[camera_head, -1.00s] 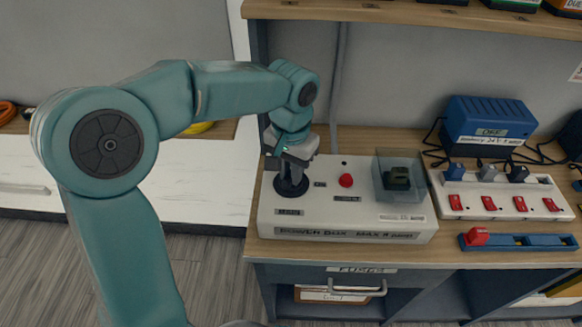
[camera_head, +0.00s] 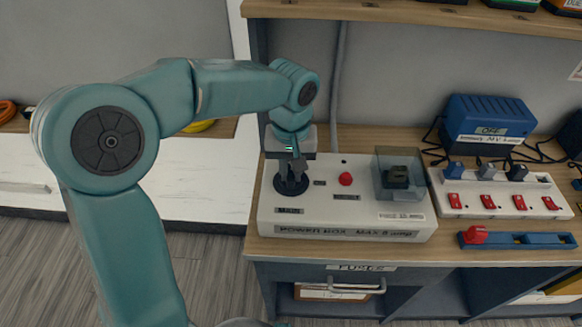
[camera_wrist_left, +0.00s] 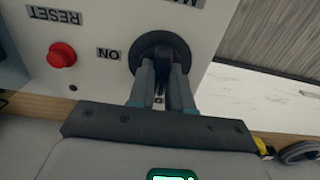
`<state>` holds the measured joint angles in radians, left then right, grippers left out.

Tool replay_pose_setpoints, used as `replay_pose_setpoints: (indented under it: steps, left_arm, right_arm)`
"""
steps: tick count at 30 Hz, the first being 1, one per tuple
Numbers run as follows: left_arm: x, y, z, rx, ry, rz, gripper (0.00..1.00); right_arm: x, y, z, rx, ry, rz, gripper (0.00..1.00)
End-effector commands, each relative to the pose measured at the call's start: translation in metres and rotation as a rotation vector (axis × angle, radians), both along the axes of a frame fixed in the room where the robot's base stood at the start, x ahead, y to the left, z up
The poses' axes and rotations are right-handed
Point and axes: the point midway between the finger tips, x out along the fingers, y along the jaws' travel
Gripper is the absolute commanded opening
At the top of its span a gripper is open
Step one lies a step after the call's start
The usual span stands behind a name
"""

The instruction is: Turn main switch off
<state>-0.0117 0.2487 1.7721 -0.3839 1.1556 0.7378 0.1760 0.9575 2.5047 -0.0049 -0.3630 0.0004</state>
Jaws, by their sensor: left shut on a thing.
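The power box (camera_head: 330,222) is a pale grey unit on the wooden bench, with a MAIN label under a round black main switch (camera_head: 291,188) at its left end. My left gripper (camera_head: 291,178) points down onto this switch and is shut on it. In the left wrist view the gripper's fingers (camera_wrist_left: 161,75) straddle the knob of the black switch (camera_wrist_left: 158,47), and an ON label (camera_wrist_left: 109,54) sits beside it. The fingers hide most of the knob. My right gripper is not in view.
A red RESET button (camera_head: 345,179) and a clear-covered dark switch (camera_head: 398,178) are on the same box. A shelf (camera_head: 420,13) runs above.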

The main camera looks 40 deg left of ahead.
Motion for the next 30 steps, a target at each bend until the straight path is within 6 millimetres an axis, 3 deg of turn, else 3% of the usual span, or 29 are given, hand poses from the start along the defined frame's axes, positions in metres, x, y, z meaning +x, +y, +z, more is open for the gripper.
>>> replay_pose_setpoints:
  steps: [9, 10, 12, 23, 26, 30]
  left_arm:
    - [0.002, 0.001, 0.003, 0.001, -0.013, 0.006, 0.0]
    - [0.002, 0.001, 0.003, 0.001, -0.013, 0.006, 0.26]
    - [0.002, 0.001, 0.003, 0.001, -0.011, 0.005, 0.45]
    - [0.001, 0.001, 0.007, 0.001, -0.007, 0.003, 0.45]
    - [0.002, 0.001, 0.022, 0.001, -0.009, 0.003, 0.45]
    - [0.002, 0.0, 0.057, 0.0, -0.011, 0.003, 0.45]
  right_arm:
    - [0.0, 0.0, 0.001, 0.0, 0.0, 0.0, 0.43]
    - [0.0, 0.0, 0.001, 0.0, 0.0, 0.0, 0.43]
    - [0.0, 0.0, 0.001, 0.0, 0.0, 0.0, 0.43]
    - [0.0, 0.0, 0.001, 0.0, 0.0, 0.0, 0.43]
    - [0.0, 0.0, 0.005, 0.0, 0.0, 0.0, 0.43]
    - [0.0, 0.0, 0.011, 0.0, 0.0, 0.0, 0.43]
